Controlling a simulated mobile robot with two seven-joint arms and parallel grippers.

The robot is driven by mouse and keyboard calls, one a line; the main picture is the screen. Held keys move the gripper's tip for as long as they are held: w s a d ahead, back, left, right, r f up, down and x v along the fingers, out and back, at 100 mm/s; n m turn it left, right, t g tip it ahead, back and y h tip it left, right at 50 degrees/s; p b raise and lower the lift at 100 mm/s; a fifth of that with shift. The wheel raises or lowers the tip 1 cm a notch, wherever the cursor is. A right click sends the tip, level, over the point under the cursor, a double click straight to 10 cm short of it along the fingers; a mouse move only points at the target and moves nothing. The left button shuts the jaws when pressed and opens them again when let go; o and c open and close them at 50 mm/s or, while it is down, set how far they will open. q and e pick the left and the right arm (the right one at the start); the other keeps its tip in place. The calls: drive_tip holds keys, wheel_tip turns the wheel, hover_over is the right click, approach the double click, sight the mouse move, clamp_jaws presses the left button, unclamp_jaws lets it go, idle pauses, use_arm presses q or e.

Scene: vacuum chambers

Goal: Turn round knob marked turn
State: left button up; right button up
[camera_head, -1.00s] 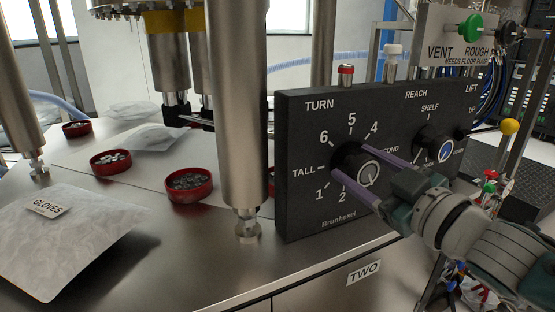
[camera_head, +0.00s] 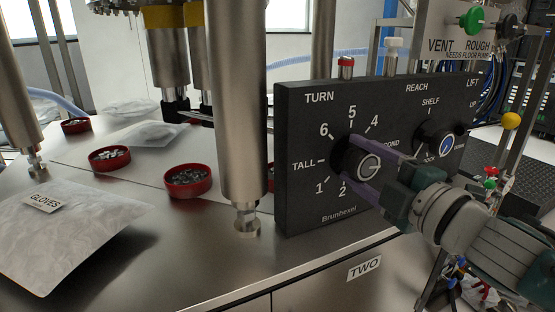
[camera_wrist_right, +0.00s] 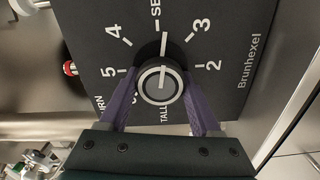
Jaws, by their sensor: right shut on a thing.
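The round knob marked TURN (camera_head: 369,167) is dark with a pale ring and a white line on its face. It sits on the black panel (camera_head: 300,215), amid the marks TALL, 1, 2, 4, 5 and 6. My right gripper (camera_head: 357,166) has its purple fingers closed on opposite sides of this knob. The right wrist view also shows the knob (camera_wrist_right: 158,85) between the two fingers, its white line pointing up toward the SECOND mark. The gripper hides part of the dial in the head view. My left gripper is out of view.
A steel post (camera_head: 236,100) stands left of the panel. Red dishes (camera_head: 188,182) and a GLOVES packet (camera_head: 65,235) lie on the steel table.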

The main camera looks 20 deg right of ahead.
drive_tip(key=shift+f+n, duration=0.1)
drive_tip(key=shift+n, duration=0.9)
drive_tip(key=o, duration=1.4)
drive_tip(key=shift+c, duration=0.2)
drive_tip(key=s+p, duration=0.1)
drive_tip(key=s, duration=0.9)
drive_tip(key=shift+d+p, duration=0.3)
drive_tip(key=shift+d, duration=0.1)
